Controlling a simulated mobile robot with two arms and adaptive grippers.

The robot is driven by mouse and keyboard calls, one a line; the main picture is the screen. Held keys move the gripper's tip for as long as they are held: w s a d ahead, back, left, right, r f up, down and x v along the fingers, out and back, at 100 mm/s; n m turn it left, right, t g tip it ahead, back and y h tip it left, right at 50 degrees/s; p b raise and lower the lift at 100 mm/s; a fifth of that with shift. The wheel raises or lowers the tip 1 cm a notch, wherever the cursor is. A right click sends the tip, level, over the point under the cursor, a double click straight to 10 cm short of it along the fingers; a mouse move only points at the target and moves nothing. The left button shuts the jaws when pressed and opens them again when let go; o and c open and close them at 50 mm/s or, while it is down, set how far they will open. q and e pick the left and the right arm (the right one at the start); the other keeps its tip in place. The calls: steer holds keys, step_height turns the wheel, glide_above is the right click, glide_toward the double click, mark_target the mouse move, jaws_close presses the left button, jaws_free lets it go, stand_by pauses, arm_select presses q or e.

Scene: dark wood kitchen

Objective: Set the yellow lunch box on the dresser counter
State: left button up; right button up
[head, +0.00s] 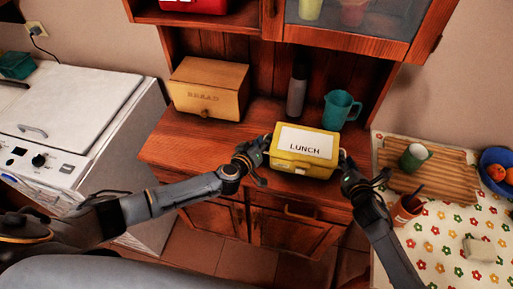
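The yellow lunch box (304,165) has a white lid marked "LUNCH". It is at the front part of the dresser counter (170,149), in the middle of the head view. I cannot tell whether its base touches the counter or is just above it. My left gripper (262,156) is at the box's left side and my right gripper (346,167) is at its right side. Both seem to be against the box's ends, with the box between them. Their fingers are small and partly hidden, so their opening is unclear.
A wooden bread box (208,93), a dark bottle (297,91) and a teal pitcher (340,109) stand behind on the counter. A flowered table (437,246) at the right holds a cutting board (440,172), a green cup (414,157) and a blue fruit bowl (495,168).

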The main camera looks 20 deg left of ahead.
arm_select(q)
steer(key=v, duration=0.7)
steer(key=shift+s+r, duration=0.1)
steer(key=shift+s, duration=0.35)
arm_select(e)
steer(key=shift+s, duration=0.2)
steer(key=v, duration=1)
steer(key=shift+s, duration=0.2)
steer(key=shift+s+d+r, duration=0.2)
steer(key=shift+s+r, duration=0.1)
steer(key=shift+s, duration=0.25)
